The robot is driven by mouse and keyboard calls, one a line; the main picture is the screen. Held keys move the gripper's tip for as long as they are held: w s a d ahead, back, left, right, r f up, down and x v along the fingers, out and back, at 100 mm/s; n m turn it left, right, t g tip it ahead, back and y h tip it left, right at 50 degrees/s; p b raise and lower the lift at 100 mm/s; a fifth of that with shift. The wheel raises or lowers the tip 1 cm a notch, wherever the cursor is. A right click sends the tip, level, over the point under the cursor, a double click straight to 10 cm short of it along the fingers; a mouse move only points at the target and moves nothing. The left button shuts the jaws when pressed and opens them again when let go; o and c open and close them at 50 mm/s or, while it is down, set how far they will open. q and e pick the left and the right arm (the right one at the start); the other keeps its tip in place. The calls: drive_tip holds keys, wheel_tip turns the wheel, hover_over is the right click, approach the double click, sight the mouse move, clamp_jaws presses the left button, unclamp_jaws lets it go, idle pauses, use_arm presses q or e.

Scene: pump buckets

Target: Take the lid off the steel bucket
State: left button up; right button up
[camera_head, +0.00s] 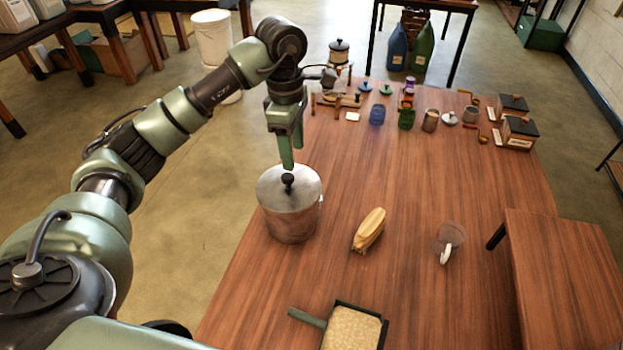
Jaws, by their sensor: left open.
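The steel bucket (291,223) stands upright on the wooden table near its left edge. Its flat metal lid (306,187) sits on top, with a small black knob (288,181) in the middle. My left gripper (287,165) points down just above and behind the knob, with its green fingers close over the lid. The fingers are open, and nothing shows between them. From this angle I cannot tell whether a fingertip touches the knob. My right gripper is not in view.
A yellow corn-like item (369,230) and a clear cup with a white handle (448,240) lie right of the bucket. A tray with a green handle (354,328) is at the front. Jars and boxes (519,133) crowd the far end. A raised wooden stand (565,270) is at right.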

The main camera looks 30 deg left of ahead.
sight(288, 176)
use_arm(q)
drive_tip(key=shift+a+y, duration=0.3)
drive_tip(key=shift+a, duration=0.2)
drive_tip(key=shift+s+a+f, duration=0.1)
drive_tip(key=shift+s+f, duration=0.1)
drive_tip(key=shift+f, duration=0.15)
drive_tip(key=shift+s+a+f+p, duration=0.1)
drive_tip(key=shift+s+f+p, duration=0.05)
drive_tip(key=shift+f+p, duration=0.4)
drive_tip(key=shift+s+a+f+p, duration=0.15)
drive_tip(key=shift+f+p, duration=0.2)
drive_tip(key=shift+f, duration=0.35)
wheel_tip(288, 176, down, 4)
drive_tip(key=shift+w+d+r+p, duration=0.1)
drive_tip(key=shift+w+r+p, duration=0.05)
drive_tip(key=shift+p, duration=0.55)
drive_tip(key=shift+f, duration=0.3)
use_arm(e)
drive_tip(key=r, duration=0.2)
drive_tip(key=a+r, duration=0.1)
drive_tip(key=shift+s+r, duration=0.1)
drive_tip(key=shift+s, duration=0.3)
use_arm(q)
clamp_jaws()
